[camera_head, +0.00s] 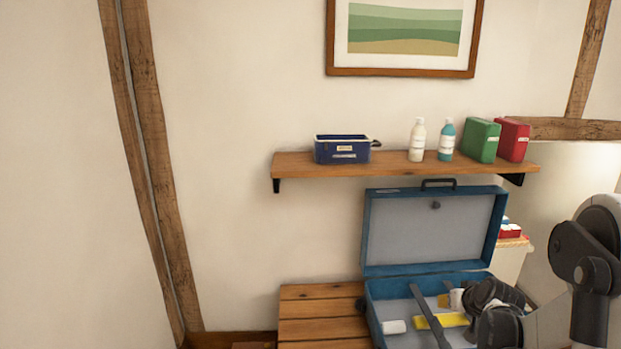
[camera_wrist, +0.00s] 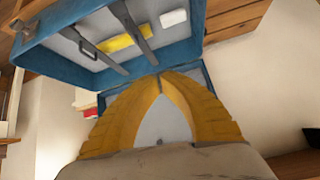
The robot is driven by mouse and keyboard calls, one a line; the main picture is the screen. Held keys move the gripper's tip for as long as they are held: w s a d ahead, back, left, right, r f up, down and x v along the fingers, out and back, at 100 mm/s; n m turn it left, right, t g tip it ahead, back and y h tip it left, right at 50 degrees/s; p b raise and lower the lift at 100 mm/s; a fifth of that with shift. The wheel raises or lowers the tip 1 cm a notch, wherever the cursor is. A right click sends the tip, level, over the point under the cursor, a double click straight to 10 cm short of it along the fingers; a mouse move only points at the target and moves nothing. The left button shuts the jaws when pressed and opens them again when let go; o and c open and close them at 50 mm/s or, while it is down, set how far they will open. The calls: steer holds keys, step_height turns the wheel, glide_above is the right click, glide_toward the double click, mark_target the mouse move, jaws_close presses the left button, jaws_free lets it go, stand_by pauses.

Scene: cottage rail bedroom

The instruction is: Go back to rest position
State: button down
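My gripper (camera_wrist: 160,80) shows in the wrist view as two yellow fingers that arch together and meet at their tips, with no object visible between them. In the head view, my dark gripper (camera_head: 492,305) is at the lower right, in front of the open blue suitcase (camera_head: 380,225) and hiding part of its right side. The suitcase also shows in the wrist view (camera_wrist: 62,22), beyond the fingertips. Whether the gripper touches the suitcase cannot be told.
The suitcase holds a yellow item (camera_head: 453,320), a white item (camera_head: 395,327) and grey straps (camera_head: 428,312). It rests on a slatted wooden bench (camera_head: 318,312). The wall shelf (camera_head: 390,168) above carries a blue box (camera_head: 342,149), two bottles and green and red boxes. Left wall area is clear.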

steer(key=s+a+r+g, duration=0.1)
steer(key=s+a+r, duration=1.1)
steer(key=a+r, duration=0.15)
steer(key=s+a+r, duration=0.1)
steer(key=s+a, duration=0.2)
steer(key=s, duration=0.6)
steer(key=s+a+r+n, duration=0.1)
steer(key=s+a, duration=0.3)
steer(key=s, duration=0.5)
steer(key=shift+s+n+g, duration=0.15)
steer(key=shift+n+g, duration=0.15)
steer(key=shift+g, duration=0.1)
